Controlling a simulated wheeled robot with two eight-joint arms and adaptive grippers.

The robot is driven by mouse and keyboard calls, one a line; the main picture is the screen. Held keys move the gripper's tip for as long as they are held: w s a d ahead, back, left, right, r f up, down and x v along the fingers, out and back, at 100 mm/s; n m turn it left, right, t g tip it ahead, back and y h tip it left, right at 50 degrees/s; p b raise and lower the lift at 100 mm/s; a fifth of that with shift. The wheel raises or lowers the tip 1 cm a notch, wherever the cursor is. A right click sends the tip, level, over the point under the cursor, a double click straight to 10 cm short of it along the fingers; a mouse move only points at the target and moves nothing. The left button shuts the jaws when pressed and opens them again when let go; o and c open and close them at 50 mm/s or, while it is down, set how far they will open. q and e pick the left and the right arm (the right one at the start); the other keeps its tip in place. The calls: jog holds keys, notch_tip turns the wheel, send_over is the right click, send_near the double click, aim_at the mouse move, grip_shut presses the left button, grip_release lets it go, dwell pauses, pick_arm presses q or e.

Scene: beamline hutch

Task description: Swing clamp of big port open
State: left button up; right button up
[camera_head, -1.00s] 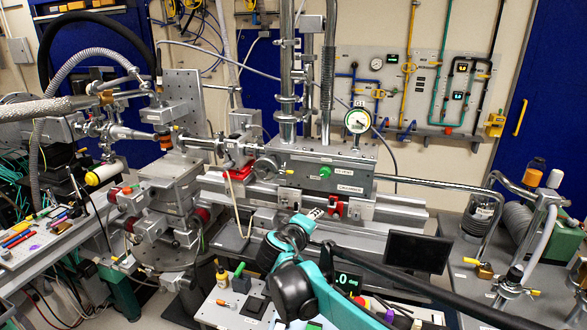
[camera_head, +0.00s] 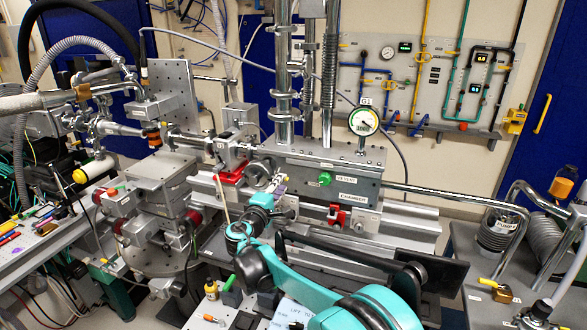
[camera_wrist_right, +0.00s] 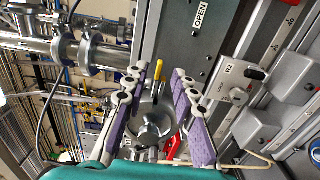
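The big port (camera_head: 258,176) is a round metal flange at the left end of the grey chamber (camera_head: 335,184). It also shows in the right wrist view (camera_wrist_right: 150,122), between my fingers. A clamp lever with a yellow handle (camera_wrist_right: 158,72) stands at its edge, between my fingertips. I cannot tell whether the clamp is fastened. My right gripper (camera_head: 280,187) is in front of the port in the head view. In the wrist view, its purple-padded fingers (camera_wrist_right: 157,76) are wide apart, with no grip on the handle visible. My left gripper is not in view.
A gauge (camera_head: 363,121) stands on top. A dark screen (camera_head: 440,271) is right of my arm. Steel pipes (camera_wrist_right: 50,45) run beside the port.

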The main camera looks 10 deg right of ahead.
jog(key=b+x, duration=0.1)
jog(key=x, duration=0.7)
jog(key=shift+b, duration=0.3)
grip_shut()
